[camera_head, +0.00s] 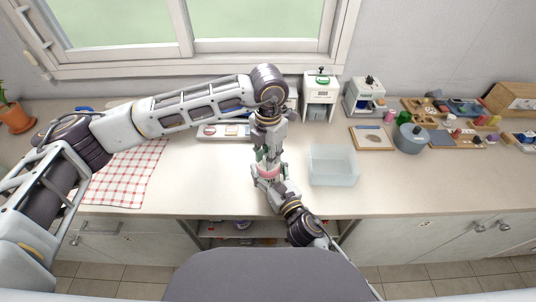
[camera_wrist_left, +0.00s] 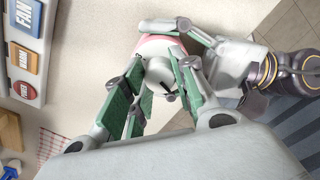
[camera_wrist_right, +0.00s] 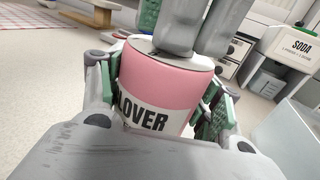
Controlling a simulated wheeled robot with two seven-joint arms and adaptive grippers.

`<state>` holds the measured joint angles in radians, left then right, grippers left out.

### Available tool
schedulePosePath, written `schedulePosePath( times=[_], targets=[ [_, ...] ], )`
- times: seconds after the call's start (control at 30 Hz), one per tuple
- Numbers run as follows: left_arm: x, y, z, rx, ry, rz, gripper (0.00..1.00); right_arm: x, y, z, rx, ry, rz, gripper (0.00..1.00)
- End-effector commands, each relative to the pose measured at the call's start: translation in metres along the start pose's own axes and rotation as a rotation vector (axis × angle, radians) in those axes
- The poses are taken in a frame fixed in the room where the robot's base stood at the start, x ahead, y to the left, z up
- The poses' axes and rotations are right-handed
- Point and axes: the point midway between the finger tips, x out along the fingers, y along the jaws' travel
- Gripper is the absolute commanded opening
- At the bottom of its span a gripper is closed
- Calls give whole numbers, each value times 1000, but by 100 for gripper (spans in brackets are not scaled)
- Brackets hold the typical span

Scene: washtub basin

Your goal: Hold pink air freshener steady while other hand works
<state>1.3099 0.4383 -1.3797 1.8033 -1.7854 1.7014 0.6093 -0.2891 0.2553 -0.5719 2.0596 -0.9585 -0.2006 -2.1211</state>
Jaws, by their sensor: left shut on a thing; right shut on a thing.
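The pink air freshener (camera_head: 267,171) is a pink cylinder with a white label reading "LOVER" in the right wrist view (camera_wrist_right: 168,85). It stands roughly upright near the counter's front edge. My right gripper (camera_head: 266,176) is shut around its body from the front, with green finger pads on both sides in the right wrist view. My left gripper (camera_head: 267,157) comes down from above, shut on its white top (camera_wrist_left: 158,72); the fingers hide part of that top. A little pink (camera_wrist_left: 150,42) shows beyond the top in the left wrist view.
A clear, empty basin (camera_head: 333,180) stands just right of the grippers. A red-checked cloth (camera_head: 125,175) lies at left. A button panel (camera_wrist_left: 22,50) is behind the left arm. A white soda machine (camera_head: 320,97), another appliance (camera_head: 365,97) and a grey pot (camera_head: 410,139) stand at back right.

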Motion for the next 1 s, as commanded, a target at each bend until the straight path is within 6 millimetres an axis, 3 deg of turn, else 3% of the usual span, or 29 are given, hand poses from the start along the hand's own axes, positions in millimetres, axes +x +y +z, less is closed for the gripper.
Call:
schedulePosePath(
  times=[0.4, 1.0],
  targets=[
    [0, 0, 0, -229, 0, 1, 3, 0, -1, -2, 1, 4, -2, 34],
    [0, 0, 0, -275, 0, 1, 3, 0, -1, -2, 0, 4, -2, 34]
  ],
)
